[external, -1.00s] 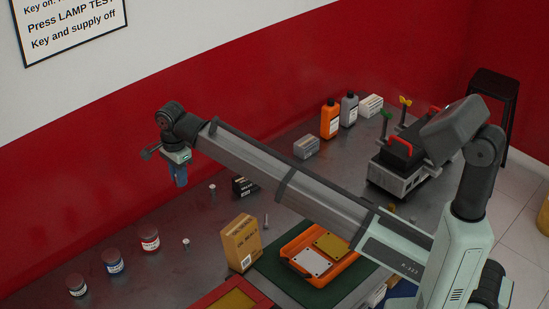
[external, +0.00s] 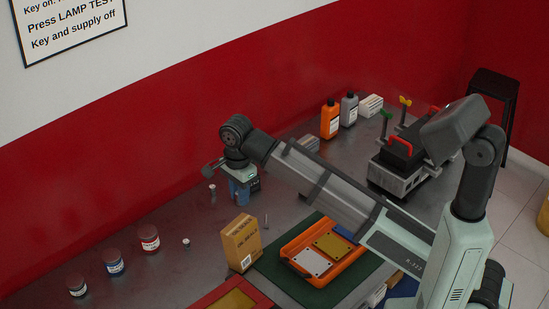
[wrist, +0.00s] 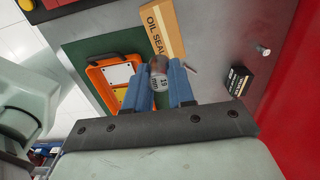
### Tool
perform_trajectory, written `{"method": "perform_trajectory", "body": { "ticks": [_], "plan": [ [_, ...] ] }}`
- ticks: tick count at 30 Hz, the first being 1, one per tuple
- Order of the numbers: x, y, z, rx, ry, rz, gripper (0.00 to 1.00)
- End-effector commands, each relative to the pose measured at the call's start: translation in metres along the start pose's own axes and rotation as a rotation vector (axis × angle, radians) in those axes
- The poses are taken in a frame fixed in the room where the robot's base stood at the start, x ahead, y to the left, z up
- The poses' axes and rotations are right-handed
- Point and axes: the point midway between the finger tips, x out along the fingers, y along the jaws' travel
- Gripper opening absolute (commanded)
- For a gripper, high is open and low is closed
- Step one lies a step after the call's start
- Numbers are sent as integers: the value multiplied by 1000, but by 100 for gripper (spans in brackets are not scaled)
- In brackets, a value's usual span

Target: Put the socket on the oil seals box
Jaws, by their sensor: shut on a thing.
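The socket (wrist: 159,73), a grey metal cylinder marked 19 mm, is held between the two blue fingers of my gripper (wrist: 158,88) in the wrist view. In the external view my gripper (external: 242,190) points down above the bench, behind the oil seals box; the socket cannot be made out there. The oil seals box (external: 241,243) is a tan carton standing upright on the bench. In the wrist view the box (wrist: 165,28) lies just beyond the fingertips, its lower end partly hidden by the socket. The socket appears apart from it.
An orange tray (external: 290,264) with plates lies on a green mat (external: 275,275) beside the box. A small black box (wrist: 238,82) is near the gripper. Bolts (external: 186,243) and several jars (external: 149,239) stand to the left. The red wall (external: 100,165) runs behind.

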Motion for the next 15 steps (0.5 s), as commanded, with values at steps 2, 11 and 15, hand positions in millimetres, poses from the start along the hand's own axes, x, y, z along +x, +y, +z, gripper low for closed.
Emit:
{"method": "perform_trajectory", "body": {
  "ticks": [2,11,15],
  "plan": [
    [15,1,0,0,0,1,0],
    [44,0,0,0,0,0,0],
    [59,1,0,0,0,0,0]
  ]
}}
